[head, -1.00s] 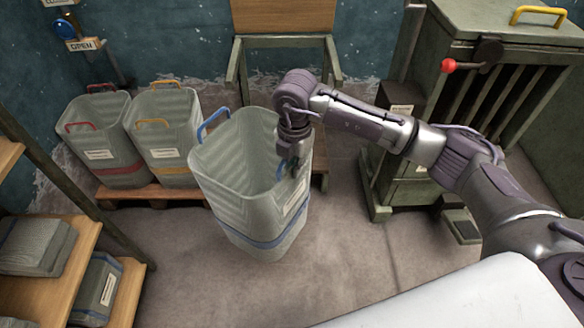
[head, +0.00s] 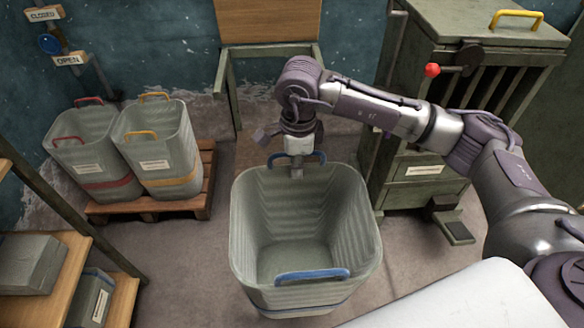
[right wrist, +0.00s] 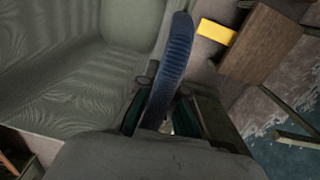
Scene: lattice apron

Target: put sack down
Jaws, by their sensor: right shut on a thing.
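The sack (head: 305,235) is a tall, open grey-green container with a blue stripe and two blue handles. It is upright and empty in the middle of the head view. My right gripper (head: 297,168) is at its far rim and shut on the far blue handle (head: 310,158). The near blue handle (head: 312,275) is free. In the right wrist view the blue handle (right wrist: 175,55) runs between the fingers of the right gripper (right wrist: 163,108), with the sack's inside wall (right wrist: 75,75) on the left. I cannot tell whether the sack's base touches the floor. My left gripper is not in view.
Two similar sacks, with red (head: 85,160) and yellow (head: 155,140) handles, stand on a wooden pallet (head: 150,207) at left. A shelf (head: 60,275) is at near left. A green cabinet (head: 470,80) stands at right. Bare floor (head: 190,260) surrounds the sack.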

